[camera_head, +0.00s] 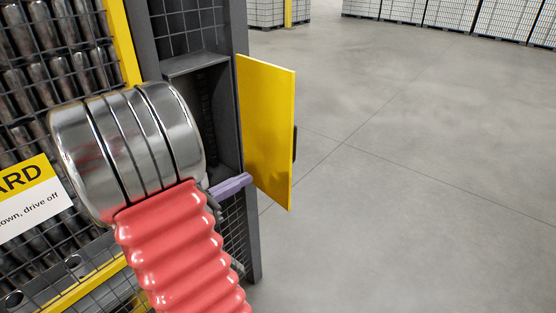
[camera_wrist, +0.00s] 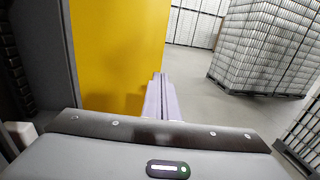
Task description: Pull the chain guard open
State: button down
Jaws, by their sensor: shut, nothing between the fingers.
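The chain guard (camera_head: 268,125) is a yellow panel standing swung out from the dark machine frame, with a dark recess behind it. A small dark handle (camera_head: 295,144) shows at its far edge. My gripper (camera_head: 249,179) has pale purple fingers, shut and empty, at the guard's lower inner side. I cannot tell whether they touch it. In the wrist view the guard (camera_wrist: 115,50) fills the upper left, and the shut fingers (camera_wrist: 158,80) point forward beside its right edge. The handle is not seen there.
The open recess (camera_head: 205,110) sits in the dark frame (camera_head: 233,35) left of the guard. A mesh fence with a yellow sign (camera_head: 30,190) stands at the left. Pallets of cans (camera_wrist: 265,45) stand farther back. The grey floor right of the guard (camera_head: 420,180) is clear.

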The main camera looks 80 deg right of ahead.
aim_at(288, 155)
jog(key=shift+x, duration=7)
jog(key=shift+w+d, duration=0.1)
